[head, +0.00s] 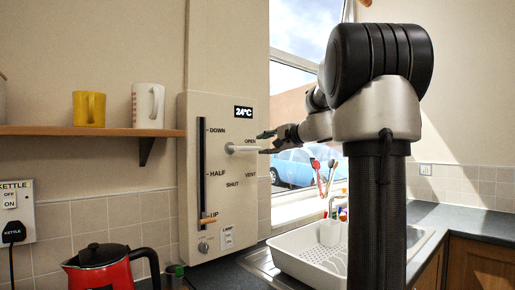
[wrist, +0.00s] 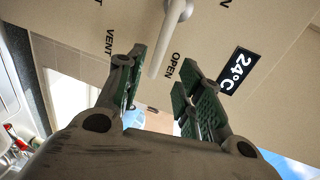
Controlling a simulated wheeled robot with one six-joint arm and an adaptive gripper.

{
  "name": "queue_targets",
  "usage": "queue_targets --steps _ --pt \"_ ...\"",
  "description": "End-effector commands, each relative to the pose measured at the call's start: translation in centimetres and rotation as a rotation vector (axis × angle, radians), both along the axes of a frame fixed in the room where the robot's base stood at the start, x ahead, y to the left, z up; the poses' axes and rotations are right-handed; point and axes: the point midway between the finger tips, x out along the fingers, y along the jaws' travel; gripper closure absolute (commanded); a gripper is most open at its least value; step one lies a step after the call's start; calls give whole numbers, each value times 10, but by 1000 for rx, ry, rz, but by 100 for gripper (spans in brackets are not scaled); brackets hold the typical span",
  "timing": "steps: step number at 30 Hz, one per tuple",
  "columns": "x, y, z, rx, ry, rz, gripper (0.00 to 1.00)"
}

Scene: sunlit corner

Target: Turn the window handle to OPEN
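The window handle (head: 245,149) is a pale lever on the wall panel (head: 200,240). It points right from its pivot, just below the OPEN label (head: 250,141); VENT and SHUT are lower. In the wrist view the handle (wrist: 166,45) comes down from the top, beside the OPEN label (wrist: 174,65). My gripper (head: 266,143) is at the handle's free end. In the wrist view my gripper (wrist: 163,57) is open, with one green-padded finger on each side of the handle's end and gaps visible on both sides.
The panel also has a slider (head: 208,220) near UP and a 24°C display (head: 243,113). A shelf (head: 90,131) with a yellow mug and a white mug is left. A red kettle (head: 98,270) stands below. A white dish rack (head: 290,255) sits by the sink under the window.

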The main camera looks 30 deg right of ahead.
Motion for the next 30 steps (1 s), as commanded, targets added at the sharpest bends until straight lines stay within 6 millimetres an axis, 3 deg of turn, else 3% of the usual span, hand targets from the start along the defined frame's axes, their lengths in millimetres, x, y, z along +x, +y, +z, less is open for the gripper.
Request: queue_targets --steps 3,8,30 --pt "-18 -4 4 0 0 -2 64" --pt "-29 -6 6 0 0 0 64" --pt "-29 -5 6 0 0 1 64"
